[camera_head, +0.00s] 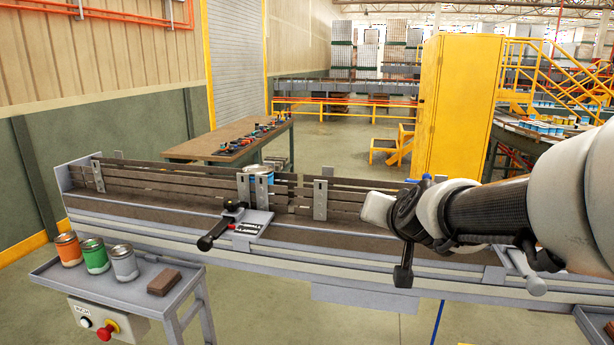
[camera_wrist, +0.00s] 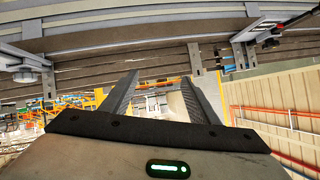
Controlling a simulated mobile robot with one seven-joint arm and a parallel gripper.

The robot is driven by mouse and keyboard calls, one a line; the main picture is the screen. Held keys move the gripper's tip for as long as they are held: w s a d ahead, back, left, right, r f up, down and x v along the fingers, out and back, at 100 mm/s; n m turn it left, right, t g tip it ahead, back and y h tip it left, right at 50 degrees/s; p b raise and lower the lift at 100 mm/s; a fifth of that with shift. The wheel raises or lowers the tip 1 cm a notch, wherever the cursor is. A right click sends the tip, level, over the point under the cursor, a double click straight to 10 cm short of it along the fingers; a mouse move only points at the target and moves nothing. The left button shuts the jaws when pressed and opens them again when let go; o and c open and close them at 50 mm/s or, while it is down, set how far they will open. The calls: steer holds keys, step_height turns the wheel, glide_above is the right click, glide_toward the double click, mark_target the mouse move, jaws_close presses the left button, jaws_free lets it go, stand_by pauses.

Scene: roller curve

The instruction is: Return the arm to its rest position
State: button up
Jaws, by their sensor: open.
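My arm (camera_head: 490,210) reaches in from the right edge in the head view, over the right part of the conveyor (camera_head: 160,212). In the wrist view my gripper (camera_wrist: 160,82) shows two dark fingers spread apart with nothing between them. The conveyor rail (camera_wrist: 110,45) crosses the top of that view, upside down, beyond the fingertips. In the head view the fingers are hard to make out behind the wrist.
A side shelf at the lower left holds an orange can (camera_head: 68,249), a green can (camera_head: 95,256), a grey can (camera_head: 123,263) and a brown block (camera_head: 164,282). A control box (camera_head: 105,318) hangs below. A black-handled clamp (camera_head: 222,226) sits on the conveyor. A yellow cabinet (camera_head: 458,105) stands behind.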

steer(key=s+f+n+g, duration=0.2)
steer(key=s+g, duration=0.1)
steer(key=s, duration=0.9)
steer(key=s+a+f+n+g, duration=0.1)
steer(key=s+f+n+g, duration=0.1)
steer(key=s, duration=1.1)
steer(key=shift+s+a+f+g+p, duration=0.2)
steer(key=shift+s+f+g+p, duration=0.15)
steer(key=shift+g, duration=0.45)
